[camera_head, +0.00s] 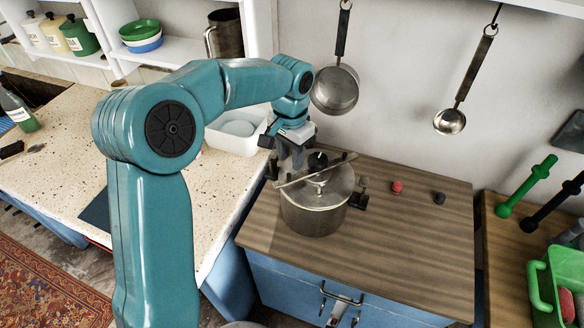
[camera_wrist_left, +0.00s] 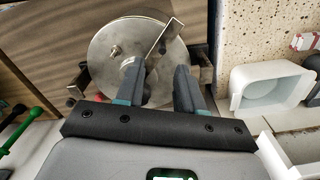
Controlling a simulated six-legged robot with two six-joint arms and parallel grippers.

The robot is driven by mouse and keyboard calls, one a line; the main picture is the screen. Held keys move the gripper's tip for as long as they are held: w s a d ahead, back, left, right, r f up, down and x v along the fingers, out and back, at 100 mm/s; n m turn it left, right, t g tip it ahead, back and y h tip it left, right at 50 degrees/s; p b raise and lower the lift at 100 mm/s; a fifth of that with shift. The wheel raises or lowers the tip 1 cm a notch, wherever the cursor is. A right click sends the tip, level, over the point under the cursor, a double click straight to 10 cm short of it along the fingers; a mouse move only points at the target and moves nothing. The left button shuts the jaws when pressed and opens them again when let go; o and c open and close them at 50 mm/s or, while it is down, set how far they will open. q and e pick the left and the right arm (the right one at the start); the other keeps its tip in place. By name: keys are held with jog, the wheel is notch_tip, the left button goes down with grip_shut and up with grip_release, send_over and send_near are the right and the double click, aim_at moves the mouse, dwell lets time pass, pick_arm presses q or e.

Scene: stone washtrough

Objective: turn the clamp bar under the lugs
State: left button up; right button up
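A steel pot (camera_head: 312,212) with a flat round lid (camera_head: 330,188) stands on the wooden counter. The clamp bar (camera_head: 342,161) lies slantwise across the lid, with a dark knob (camera_head: 317,160) at its middle. Dark lugs, one at the right (camera_head: 358,200) and one at the left (camera_head: 272,167), stand beside the pot; the bar's ends appear turned away from them. My left gripper (camera_head: 298,160) is over the pot's far side. In the left wrist view its fingers (camera_wrist_left: 157,68) are apart over the lid, with the bar (camera_wrist_left: 168,35) showing beyond them. My right gripper is not in view.
A red knob (camera_head: 397,187) and a dark knob (camera_head: 438,198) sit right of the pot. A pan (camera_head: 336,90) and a ladle (camera_head: 450,121) hang on the wall behind. A white basin (camera_head: 235,138) is at the left. The front right of the wooden counter is clear.

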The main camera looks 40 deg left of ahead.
aim_at(289, 175)
pick_arm(q)
jog(key=f, duration=0.2)
jog(key=s+f, duration=0.1)
jog(key=f, duration=0.1)
jog(key=shift+a+f+p, duration=0.1)
jog(key=shift+a+p, duration=0.2)
jog(key=shift+d+f, duration=0.1)
jog(key=shift+f, duration=0.25)
jog(key=shift+w+d+f, duration=0.1)
jog(key=shift+w+f, duration=0.3)
jog(key=shift+w, duration=0.05)
jog(key=shift+s+r, duration=0.1)
jog(key=shift+s, duration=0.2)
jog(key=shift+s+r, duration=0.1)
jog(key=c, duration=0.5)
grip_shut()
